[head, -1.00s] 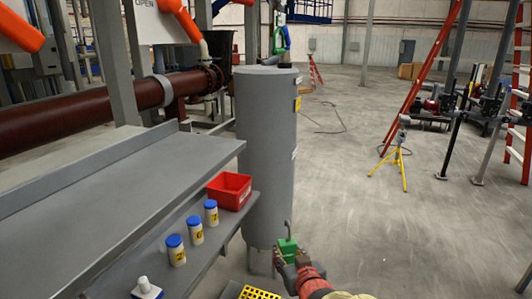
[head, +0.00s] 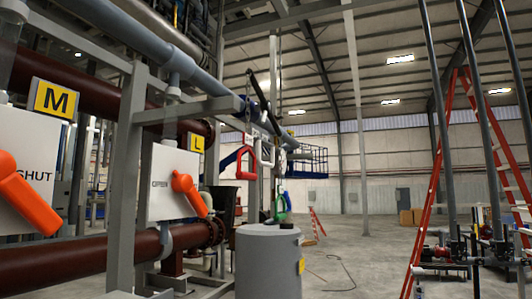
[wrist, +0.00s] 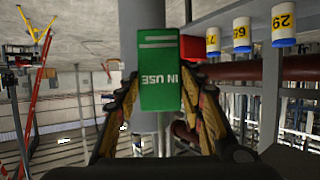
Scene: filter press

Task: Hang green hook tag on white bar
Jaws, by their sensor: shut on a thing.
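The green hook tag (wrist: 161,75), marked "IN USE", is between the two fingers of my gripper (wrist: 160,105) in the wrist view. My gripper is shut on the tag's sides. The tag's hook is not clear in this view. My gripper is out of the head view. I cannot tell for certain that the white one is the task's bar.
A grey cylindrical tank (head: 268,262) stands below the hanging shapes. White boxes with orange handles (head: 188,193) and dark red pipes (head: 60,268) fill the left. A red ladder (head: 437,170) stands at right.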

